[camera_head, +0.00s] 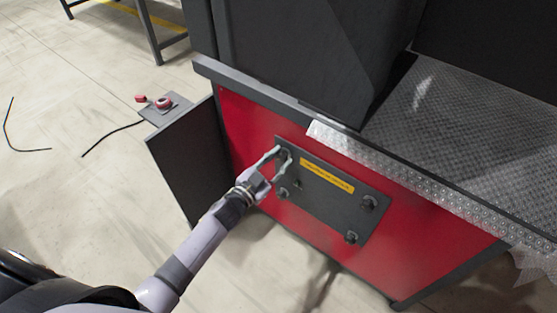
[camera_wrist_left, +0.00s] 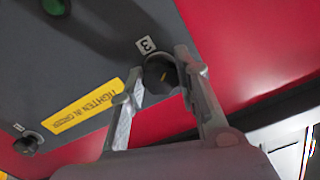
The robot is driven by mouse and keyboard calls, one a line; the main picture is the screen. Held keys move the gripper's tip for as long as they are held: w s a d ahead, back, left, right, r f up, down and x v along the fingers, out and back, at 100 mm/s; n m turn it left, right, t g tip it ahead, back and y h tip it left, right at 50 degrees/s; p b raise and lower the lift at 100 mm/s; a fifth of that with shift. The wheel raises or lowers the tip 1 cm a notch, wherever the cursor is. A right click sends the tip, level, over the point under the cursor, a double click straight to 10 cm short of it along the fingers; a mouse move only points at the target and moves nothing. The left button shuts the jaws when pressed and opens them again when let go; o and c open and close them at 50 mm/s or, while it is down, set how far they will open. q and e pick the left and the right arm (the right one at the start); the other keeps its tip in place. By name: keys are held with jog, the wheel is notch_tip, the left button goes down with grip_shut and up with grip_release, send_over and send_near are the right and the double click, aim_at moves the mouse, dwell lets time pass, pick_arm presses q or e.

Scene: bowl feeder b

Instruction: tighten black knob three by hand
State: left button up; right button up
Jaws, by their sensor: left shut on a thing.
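Black knob three (camera_wrist_left: 160,74) sits on a dark grey panel (camera_head: 325,208), beside a small "3" label in the left wrist view. My left gripper (camera_head: 279,152) reaches the panel's upper left corner and is shut on this knob, one finger on each side, as the left wrist view also shows. The fingers partly hide the knob in the head view. A yellow label (camera_head: 327,177) reads "TIGHTEN IN ORDER". My right gripper is not in view.
The panel is on the red front (camera_head: 420,240) of a machine with a metal tread-plate top (camera_head: 460,125). The floor at left is mostly clear, with black cables.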

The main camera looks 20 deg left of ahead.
pick_arm(q)
jog(key=m, duration=0.5)
jog(key=shift+m, duration=0.3)
jog(key=m+b, duration=0.1)
jog(key=m, duration=0.1)
jog(key=shift+m, duration=1.6)
jog(key=shift+m+b, duration=0.3)
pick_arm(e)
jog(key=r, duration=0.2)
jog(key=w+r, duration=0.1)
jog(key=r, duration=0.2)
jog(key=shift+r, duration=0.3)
pick_arm(q)
jog(key=o, duration=1.2)
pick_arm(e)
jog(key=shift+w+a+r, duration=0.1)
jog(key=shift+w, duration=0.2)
